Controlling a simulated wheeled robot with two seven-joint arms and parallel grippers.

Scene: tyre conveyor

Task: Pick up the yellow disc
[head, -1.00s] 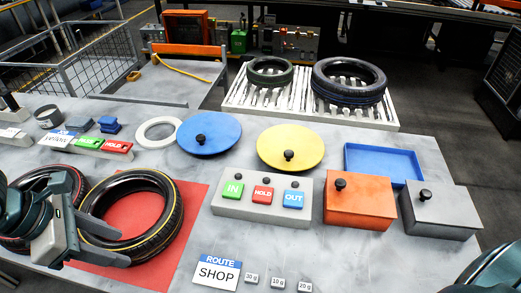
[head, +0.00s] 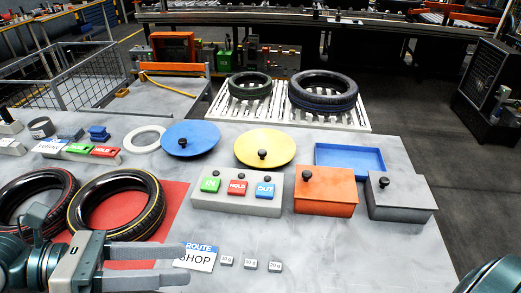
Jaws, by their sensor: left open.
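The yellow disc (head: 264,143) lies on the grey table behind the button box, with a black knob (head: 262,155) near its front edge. My left gripper (head: 184,262) is low at the front left, its two fingers pointing right and spread apart with nothing between them. It is well in front of the disc and apart from it. Part of my right arm (head: 492,277) shows at the lower right corner; its gripper is out of the frame.
A blue disc (head: 190,137) with a knob lies left of the yellow one. The button box (head: 236,206) stands in front, and an orange box (head: 324,201), a grey box (head: 401,206) and a blue tray (head: 350,146) are to the right. Tyres (head: 118,235) lie at the left.

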